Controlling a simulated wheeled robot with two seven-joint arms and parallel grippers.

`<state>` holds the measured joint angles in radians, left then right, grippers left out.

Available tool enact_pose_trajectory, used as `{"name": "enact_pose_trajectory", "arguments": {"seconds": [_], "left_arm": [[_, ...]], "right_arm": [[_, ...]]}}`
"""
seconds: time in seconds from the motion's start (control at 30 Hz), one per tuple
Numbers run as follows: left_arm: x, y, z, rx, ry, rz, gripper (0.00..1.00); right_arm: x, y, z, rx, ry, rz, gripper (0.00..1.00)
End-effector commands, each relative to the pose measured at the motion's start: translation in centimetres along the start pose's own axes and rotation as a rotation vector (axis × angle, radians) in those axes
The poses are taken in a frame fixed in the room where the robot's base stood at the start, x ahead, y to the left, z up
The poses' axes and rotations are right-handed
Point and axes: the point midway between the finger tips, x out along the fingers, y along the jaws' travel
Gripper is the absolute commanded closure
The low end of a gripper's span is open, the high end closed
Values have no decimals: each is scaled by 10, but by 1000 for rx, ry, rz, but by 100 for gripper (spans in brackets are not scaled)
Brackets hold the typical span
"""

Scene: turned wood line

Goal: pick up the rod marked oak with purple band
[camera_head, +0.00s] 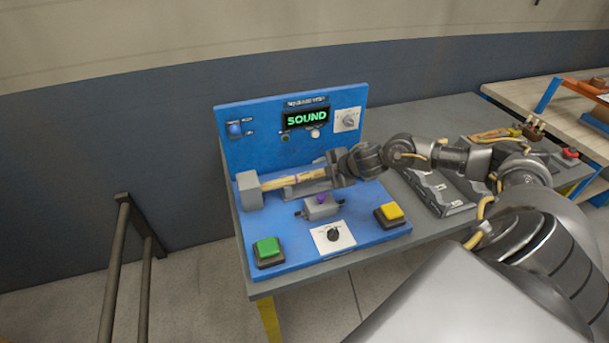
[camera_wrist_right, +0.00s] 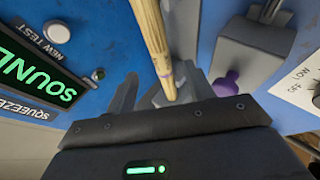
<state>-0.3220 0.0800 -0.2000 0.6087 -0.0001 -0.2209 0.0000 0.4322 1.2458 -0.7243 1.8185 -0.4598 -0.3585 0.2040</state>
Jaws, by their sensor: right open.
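A pale wooden rod (camera_head: 278,183) lies along the blue test panel, its left end at a grey block (camera_head: 249,190). It also shows in the wrist view (camera_wrist_right: 153,38), coming down from the top edge with dark marks near its lower end. A faint purple tint shows near its right part in the head view; I cannot read any oak marking. My right gripper (camera_head: 325,171) is at the rod's right end. In the wrist view its fingers (camera_wrist_right: 160,92) are open, with the rod end between them. My left gripper is not in view.
The display (camera_head: 305,118) reads SOUND. A grey clamp with a purple knob (camera_head: 321,200) stands close in front of the rod. Green (camera_head: 267,247) and yellow (camera_head: 392,212) buttons and a black dial (camera_head: 334,235) sit nearer. A dark tray (camera_head: 437,190) lies right, under my arm.

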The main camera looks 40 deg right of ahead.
Motion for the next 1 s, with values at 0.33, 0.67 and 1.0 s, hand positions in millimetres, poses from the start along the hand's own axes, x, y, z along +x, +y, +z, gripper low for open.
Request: {"name": "enact_pose_trajectory", "arguments": {"seconds": [0.33, 0.67, 1.0], "left_arm": [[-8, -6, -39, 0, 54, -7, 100], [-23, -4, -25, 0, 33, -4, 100], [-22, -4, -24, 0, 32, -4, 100]], "right_arm": [[16, 1, -1, 3, -1, -1, 47], [57, 0, -3, 2, -2, 1, 47], [60, -1, -2, 0, -2, 0, 58]]}}
